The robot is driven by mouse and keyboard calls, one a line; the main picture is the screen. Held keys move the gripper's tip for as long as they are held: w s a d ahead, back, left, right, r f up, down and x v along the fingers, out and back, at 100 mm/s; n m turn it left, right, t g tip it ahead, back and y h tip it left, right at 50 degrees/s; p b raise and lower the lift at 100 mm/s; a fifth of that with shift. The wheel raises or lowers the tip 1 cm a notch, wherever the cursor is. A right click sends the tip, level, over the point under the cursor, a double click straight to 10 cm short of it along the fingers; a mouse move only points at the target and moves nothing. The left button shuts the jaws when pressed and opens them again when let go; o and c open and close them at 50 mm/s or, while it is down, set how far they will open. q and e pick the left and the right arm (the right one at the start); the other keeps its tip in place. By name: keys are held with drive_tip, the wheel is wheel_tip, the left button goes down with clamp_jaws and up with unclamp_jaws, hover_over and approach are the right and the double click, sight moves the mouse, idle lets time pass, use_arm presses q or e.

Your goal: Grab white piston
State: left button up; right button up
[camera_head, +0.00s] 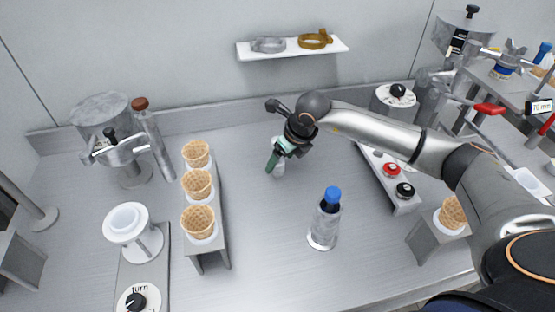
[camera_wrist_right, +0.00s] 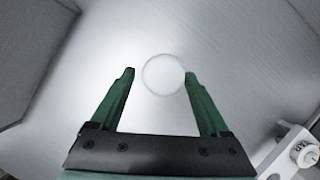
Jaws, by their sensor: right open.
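The white piston (camera_head: 280,170) stands on the steel counter in the middle of the head view, partly hidden behind my right gripper (camera_head: 273,163). In the right wrist view the white piston (camera_wrist_right: 163,74) shows as a pale round top between the two green fingertips. My right gripper (camera_wrist_right: 160,73) is open, with one finger on each side of that round top. The round top lies nearer the right-hand finger in the picture; I cannot tell whether they touch. My left gripper is not in view.
A bottle with a blue cap (camera_head: 326,222) stands right of the piston. A rack of waffle cones (camera_head: 212,245) is to the left. A panel with red and black knobs (camera_head: 391,178) is at the right. The counter around the piston is clear.

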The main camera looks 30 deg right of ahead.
drive_tip(key=shift+x, duration=1.45)
drive_tip(key=shift+r, duration=0.1)
clamp_jaws()
